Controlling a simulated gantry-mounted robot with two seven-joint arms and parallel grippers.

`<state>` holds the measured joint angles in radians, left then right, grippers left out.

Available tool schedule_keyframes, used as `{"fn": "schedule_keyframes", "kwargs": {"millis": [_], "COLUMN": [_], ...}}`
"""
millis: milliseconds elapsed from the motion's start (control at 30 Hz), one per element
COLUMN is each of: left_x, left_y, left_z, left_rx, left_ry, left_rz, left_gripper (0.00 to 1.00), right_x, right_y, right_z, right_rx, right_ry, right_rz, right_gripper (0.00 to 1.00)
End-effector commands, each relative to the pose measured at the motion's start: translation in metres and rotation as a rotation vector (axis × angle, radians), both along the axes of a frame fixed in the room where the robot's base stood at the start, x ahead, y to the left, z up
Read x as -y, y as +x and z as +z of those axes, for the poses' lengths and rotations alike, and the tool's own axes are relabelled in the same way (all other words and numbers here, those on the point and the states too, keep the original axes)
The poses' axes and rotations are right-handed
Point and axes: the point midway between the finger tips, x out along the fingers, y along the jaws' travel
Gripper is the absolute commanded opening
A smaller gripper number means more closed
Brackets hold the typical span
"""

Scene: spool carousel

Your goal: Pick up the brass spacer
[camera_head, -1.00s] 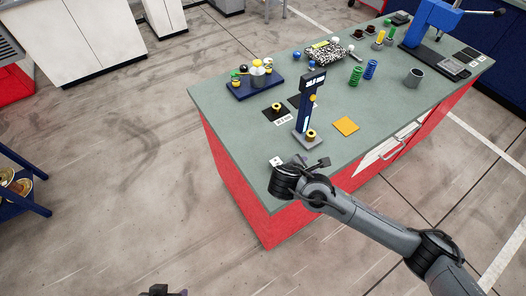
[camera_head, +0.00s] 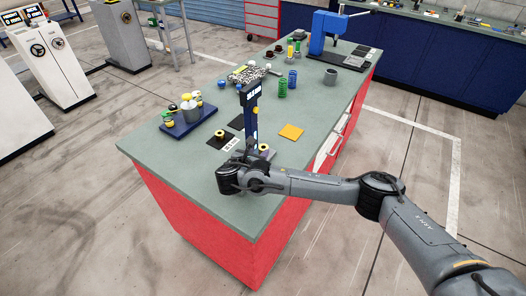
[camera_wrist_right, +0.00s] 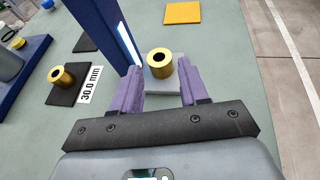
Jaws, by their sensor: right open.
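A brass spacer (camera_wrist_right: 160,63), a short ring with a dark hole, stands on the grey base (camera_wrist_right: 163,84) of the blue gauge stand (camera_head: 249,112). In the head view that spacer (camera_head: 263,147) is partly hidden behind my right arm. A second brass spacer (camera_wrist_right: 61,77) stands on a black pad beside a "30.0 mm" label; it also shows in the head view (camera_head: 219,134). My right gripper (camera_wrist_right: 160,70) is open, with its purple fingers either side of the spacer on the gauge base. I cannot tell whether they touch it. My left gripper is not in view.
The gauge column (camera_wrist_right: 104,30) rises close to the left finger. A blue tray (camera_head: 190,123) with a small carousel stands to the left. An orange square (camera_head: 291,131) lies to the right.

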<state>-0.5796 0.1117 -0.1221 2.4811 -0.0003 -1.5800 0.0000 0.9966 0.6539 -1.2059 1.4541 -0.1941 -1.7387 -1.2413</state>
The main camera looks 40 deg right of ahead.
Motion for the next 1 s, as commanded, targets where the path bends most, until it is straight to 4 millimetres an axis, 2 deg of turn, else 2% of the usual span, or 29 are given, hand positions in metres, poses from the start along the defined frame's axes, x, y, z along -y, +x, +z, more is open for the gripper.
{"fn": "schedule_keyframes", "kwargs": {"millis": [400, 733, 1000], "left_x": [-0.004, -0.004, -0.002], "left_y": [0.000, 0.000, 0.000], "left_z": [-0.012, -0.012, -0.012], "left_rx": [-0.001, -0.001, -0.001], "left_ry": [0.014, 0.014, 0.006], "left_rz": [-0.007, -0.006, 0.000], "left_gripper": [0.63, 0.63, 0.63], "right_x": [0.033, 0.037, 0.037], "right_y": [0.021, 0.023, 0.023], "right_z": [-0.025, -0.026, -0.026], "right_rx": [0.000, 0.001, 0.001], "right_ry": [0.000, 0.000, 0.000], "right_rz": [-0.001, 0.000, 0.000], "right_gripper": [0.44, 0.44, 0.04]}}
